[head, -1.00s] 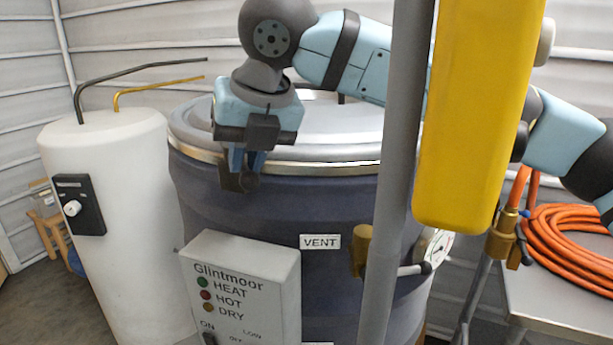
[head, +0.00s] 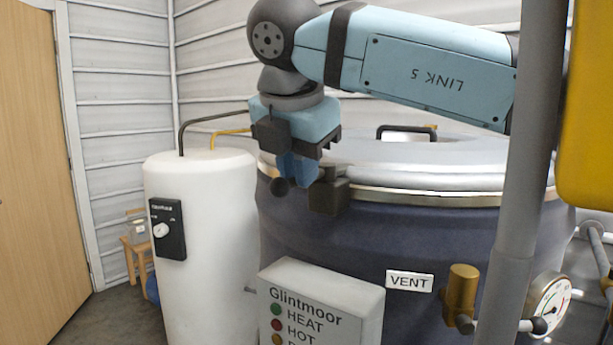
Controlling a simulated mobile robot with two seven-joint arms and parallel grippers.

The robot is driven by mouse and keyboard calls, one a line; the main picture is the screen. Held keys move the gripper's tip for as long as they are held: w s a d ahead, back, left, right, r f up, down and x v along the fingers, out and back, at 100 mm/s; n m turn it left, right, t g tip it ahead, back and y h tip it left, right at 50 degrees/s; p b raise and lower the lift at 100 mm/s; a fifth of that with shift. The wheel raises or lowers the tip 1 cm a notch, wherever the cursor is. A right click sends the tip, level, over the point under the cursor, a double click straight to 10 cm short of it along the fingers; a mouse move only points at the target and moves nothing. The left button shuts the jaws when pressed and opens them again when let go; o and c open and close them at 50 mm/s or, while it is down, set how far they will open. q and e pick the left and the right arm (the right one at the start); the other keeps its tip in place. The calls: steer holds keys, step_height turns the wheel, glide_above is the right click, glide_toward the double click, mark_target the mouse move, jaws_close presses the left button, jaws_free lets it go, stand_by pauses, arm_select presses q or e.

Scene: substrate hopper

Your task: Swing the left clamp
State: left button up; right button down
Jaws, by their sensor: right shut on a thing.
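The left clamp sits at the rim of the dark blue hopper (head: 420,245), on its front left side. Its dark block (head: 328,194) is under the metal lid edge, and a black ball knob (head: 280,186) shows to the left of the block. My right gripper (head: 297,170) reaches down over the rim and is shut on the clamp's lever near the knob. The fingers hide most of the lever. The pale metal lid (head: 430,165) lies on the hopper. My left gripper is not in view.
A white cylindrical tank (head: 200,240) with bent pipes stands left of the hopper. A grey Glintmoor control box (head: 322,295) is below the clamp. A brass fitting (head: 461,290) and a gauge (head: 550,305) are at the lower right. A grey post (head: 525,200) crosses the right side.

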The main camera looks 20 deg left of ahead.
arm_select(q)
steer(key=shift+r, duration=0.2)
arm_select(e)
steer(key=shift+r, duration=0.15)
steer(key=c, duration=1.1)
jaws_free()
steer(key=shift+a, duration=0.1)
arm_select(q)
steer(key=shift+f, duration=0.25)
arm_select(e)
steer(key=shift+r, duration=0.15)
arm_select(q)
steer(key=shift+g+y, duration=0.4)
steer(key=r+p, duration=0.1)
steer(key=p, duration=0.2)
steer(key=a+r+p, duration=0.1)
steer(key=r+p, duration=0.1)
steer(key=p, duration=0.2)
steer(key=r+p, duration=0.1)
steer(key=p, duration=0.3)
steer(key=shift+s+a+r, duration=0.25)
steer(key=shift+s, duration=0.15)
arm_select(e)
step_height(320, 180, up, 20)
steer(key=shift+f, duration=0.2)
